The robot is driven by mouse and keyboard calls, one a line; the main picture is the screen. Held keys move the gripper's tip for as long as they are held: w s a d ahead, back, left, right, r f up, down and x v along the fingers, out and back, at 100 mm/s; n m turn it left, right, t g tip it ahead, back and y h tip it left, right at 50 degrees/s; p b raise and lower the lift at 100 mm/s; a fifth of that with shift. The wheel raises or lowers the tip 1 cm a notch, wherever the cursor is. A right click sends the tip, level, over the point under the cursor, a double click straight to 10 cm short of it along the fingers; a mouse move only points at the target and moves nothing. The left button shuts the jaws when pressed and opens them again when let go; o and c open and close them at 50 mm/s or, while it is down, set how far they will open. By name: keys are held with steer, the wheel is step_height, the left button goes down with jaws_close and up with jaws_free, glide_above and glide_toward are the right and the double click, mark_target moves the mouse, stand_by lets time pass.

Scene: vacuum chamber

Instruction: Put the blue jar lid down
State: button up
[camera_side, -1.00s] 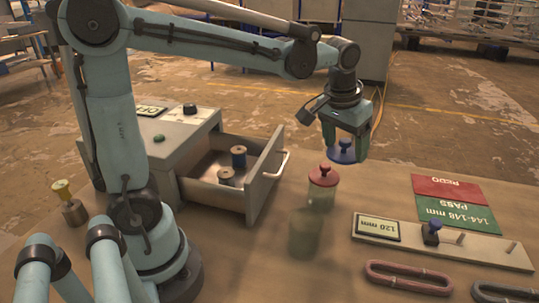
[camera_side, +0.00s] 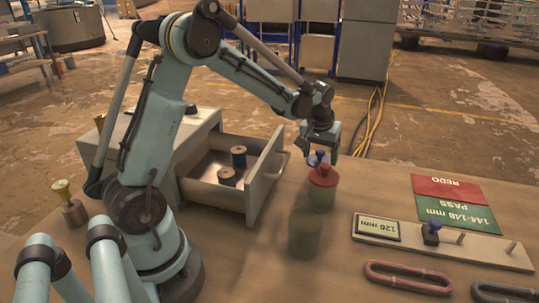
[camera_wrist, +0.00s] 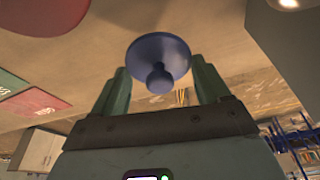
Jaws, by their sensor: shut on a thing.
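The blue jar lid (camera_side: 315,160), a disc with a round knob, is in my gripper (camera_side: 320,152), above the bench. In the wrist view the lid (camera_wrist: 150,50) sits between the two fingers of my gripper (camera_wrist: 160,80), its knob towards the camera. In the side view the lid shows just behind and above a red-lidded jar (camera_side: 322,195), whose red lid (camera_side: 323,176) partly overlaps it. I cannot tell whether they touch. A faint greenish clear jar (camera_side: 305,238) with no lid visible stands in front of the red-lidded one.
An open drawer (camera_side: 262,185) with two spools (camera_side: 238,156) is left of my gripper. A measuring board (camera_side: 475,245) with a display and a blue knob, red and green mats (camera_side: 450,188) and a red-brown loop (camera_side: 408,278) lie right. The bench between jars and board is clear.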

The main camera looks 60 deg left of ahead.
mark_target(319, 161)
steer(key=shift+f, duration=2.05)
steer(key=shift+f, duration=0.2)
steer(key=o, duration=1)
steer(key=shift+r, duration=0.1)
